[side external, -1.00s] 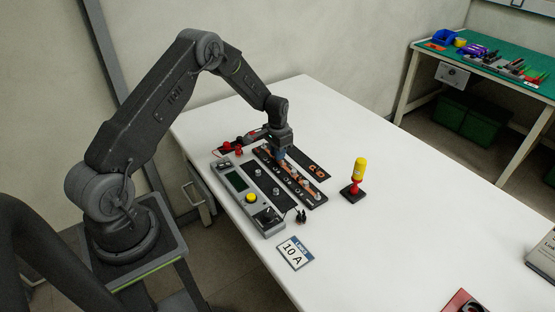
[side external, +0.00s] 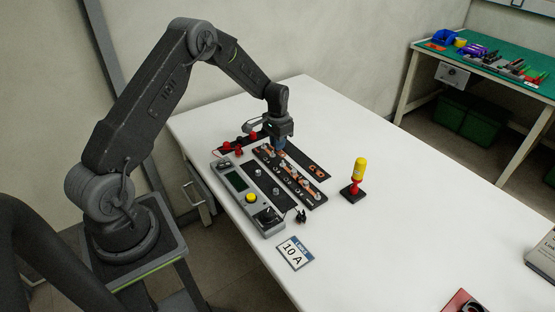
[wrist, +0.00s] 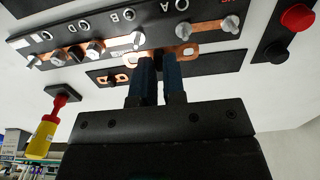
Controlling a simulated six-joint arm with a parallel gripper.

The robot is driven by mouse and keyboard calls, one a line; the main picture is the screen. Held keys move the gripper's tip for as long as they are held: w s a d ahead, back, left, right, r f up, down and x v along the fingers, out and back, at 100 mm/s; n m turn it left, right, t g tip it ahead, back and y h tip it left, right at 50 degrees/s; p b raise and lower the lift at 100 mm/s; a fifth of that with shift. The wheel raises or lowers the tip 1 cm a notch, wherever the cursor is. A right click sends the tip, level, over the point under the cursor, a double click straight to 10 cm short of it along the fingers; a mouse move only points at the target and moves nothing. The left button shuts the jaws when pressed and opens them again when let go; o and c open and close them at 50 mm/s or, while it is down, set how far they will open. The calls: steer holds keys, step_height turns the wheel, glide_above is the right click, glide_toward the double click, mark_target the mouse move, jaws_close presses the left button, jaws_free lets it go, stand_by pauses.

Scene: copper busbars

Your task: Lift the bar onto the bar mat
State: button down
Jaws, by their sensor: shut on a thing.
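My gripper (side external: 280,150) is low over the black strips, its blue fingers shut on a small copper bar. In the wrist view, the fingers (wrist: 159,80) grip the bar's middle and its slotted copper ends (wrist: 188,50) stick out on both sides. The bar overlaps the edge of the long black terminal strip (wrist: 62,45), with its studs and copper pieces; I cannot tell its exact height. The black bar mat (side external: 300,158) lies alongside, with copper pieces (side external: 317,170) at its near end. It also shows behind the fingers in the wrist view (wrist: 205,60).
A grey control box (side external: 237,182) with a yellow button and another black strip stand left of the terminal strip. Red-topped parts (side external: 238,149) are at the far end. A yellow-handled tool (side external: 360,168) stands upright at right.

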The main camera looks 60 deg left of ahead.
steer(key=shift+w, duration=0.1)
glide_above(288, 147)
steer(key=shift+d+f, duration=0.1)
steer(key=shift+d, duration=0.05)
steer(key=shift+f, duration=1.85)
steer(key=shift+f, duration=0.1)
steer(key=shift+f, duration=0.5)
steer(key=shift+f, duration=0.2)
